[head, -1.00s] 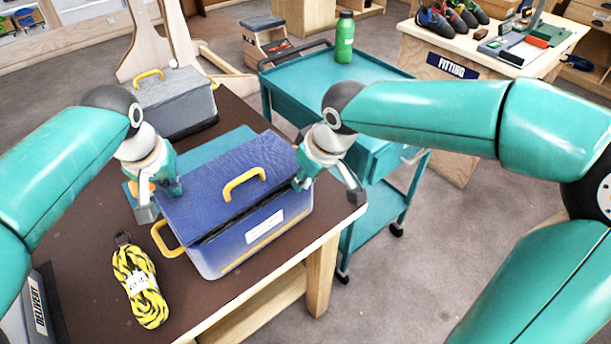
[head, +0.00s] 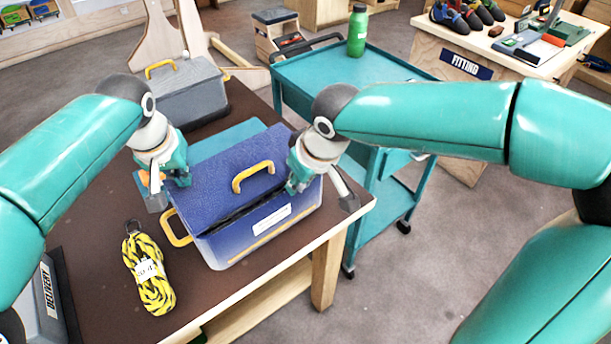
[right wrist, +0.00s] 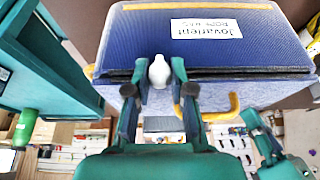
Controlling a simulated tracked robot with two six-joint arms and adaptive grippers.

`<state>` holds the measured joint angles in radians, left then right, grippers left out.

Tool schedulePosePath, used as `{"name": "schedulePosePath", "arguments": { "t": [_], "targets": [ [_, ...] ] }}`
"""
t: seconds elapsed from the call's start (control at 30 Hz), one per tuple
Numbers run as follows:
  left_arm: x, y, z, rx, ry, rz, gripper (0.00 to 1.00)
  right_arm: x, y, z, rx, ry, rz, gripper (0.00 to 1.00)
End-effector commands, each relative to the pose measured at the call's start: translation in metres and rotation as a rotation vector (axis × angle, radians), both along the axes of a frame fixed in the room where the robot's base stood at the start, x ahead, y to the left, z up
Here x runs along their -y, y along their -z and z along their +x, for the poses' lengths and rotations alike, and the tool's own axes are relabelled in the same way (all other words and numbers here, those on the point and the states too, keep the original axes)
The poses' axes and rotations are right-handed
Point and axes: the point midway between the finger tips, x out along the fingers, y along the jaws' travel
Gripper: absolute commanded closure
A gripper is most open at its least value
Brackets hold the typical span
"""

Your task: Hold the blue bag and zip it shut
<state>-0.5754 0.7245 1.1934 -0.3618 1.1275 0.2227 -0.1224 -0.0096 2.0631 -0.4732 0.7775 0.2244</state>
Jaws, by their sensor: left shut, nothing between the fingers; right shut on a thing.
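The blue bag (head: 225,178) stands on the brown table with its yellow top handle up and a white label on its front. A dark gap runs along its front top edge, also seen in the right wrist view (right wrist: 220,25). My right gripper (head: 290,189) is at this gap, towards the bag's right end. In the right wrist view its fingers (right wrist: 159,85) are shut on a small pale zip pull (right wrist: 159,70). My left gripper (head: 160,200) is shut and empty at the bag's left end, above the yellow side handle (head: 176,228); whether it touches the bag is unclear.
A yellow-black rope coil (head: 148,275) lies front left, beside a dark delivery tray (head: 48,290). A grey bag (head: 185,92) stands behind. A teal cart (head: 310,75) with a green bottle (head: 357,30) stands beyond the table's right edge.

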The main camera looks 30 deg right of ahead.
Motion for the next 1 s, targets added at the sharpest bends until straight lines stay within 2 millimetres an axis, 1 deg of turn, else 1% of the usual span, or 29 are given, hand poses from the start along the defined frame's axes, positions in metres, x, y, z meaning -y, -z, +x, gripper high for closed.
{"name": "schedulePosePath", "arguments": {
  "t": [0.03,0.47,1.0],
  "targets": [
    [0.001,0.008,-0.003,-0.017,0.002,0.008,1.0,-0.002,-0.001,0.001,0.008,-0.001,0.003,1.0],
    [0.001,0.008,-0.003,-0.019,0.002,0.009,1.0,-0.004,-0.002,0.001,0.01,-0.001,0.003,1.0],
    [0.001,0.008,-0.003,-0.02,0.003,0.008,1.0,-0.029,-0.002,-0.001,0.011,-0.002,0.004,1.0]
  ]
}}
